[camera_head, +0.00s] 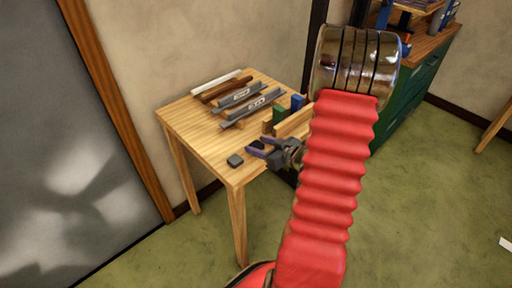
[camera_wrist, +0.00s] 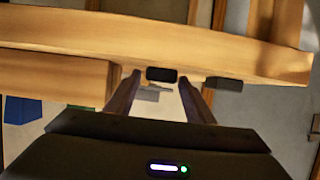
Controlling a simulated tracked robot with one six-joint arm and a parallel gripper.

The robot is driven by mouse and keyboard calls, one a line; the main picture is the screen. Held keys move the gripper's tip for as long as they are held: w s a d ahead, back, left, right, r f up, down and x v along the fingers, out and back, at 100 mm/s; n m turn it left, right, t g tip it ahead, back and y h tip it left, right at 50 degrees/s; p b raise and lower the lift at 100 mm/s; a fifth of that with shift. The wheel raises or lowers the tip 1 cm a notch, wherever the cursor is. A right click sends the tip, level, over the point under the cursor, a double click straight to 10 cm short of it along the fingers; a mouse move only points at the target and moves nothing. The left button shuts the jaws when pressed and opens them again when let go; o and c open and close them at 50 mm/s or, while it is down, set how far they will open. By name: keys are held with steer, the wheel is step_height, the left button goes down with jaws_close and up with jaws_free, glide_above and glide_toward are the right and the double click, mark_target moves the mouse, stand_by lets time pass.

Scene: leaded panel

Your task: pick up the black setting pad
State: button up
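In the wrist view a small black block with rounded corners, seemingly the black setting pad (camera_wrist: 161,75), shows between my fingertips, with a narrow gap on each side. A dark grey block (camera_wrist: 224,84) lies just to its right. In the head view one dark block (camera_head: 235,160) sits near the front corner of the wooden table (camera_head: 205,150); I cannot tell surely which of the two it is. My gripper (camera_head: 257,147) is open and holds nothing, just right of that block at the table's right side. It also shows in the wrist view (camera_wrist: 160,85).
Grey lead strips (camera_head: 250,110), a brown bar (camera_head: 222,90) and a pale bar (camera_head: 215,82) lie farther back. A green block (camera_head: 279,113), a blue block (camera_head: 297,102) and wooden pieces stand close behind my gripper. The table's left front is bare.

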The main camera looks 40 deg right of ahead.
mark_target(259, 147)
steer(key=c, duration=0.9)
steer(key=shift+r, duration=0.1)
step_height(259, 147, up, 10)
stand_by(0.5)
stand_by(0.5)
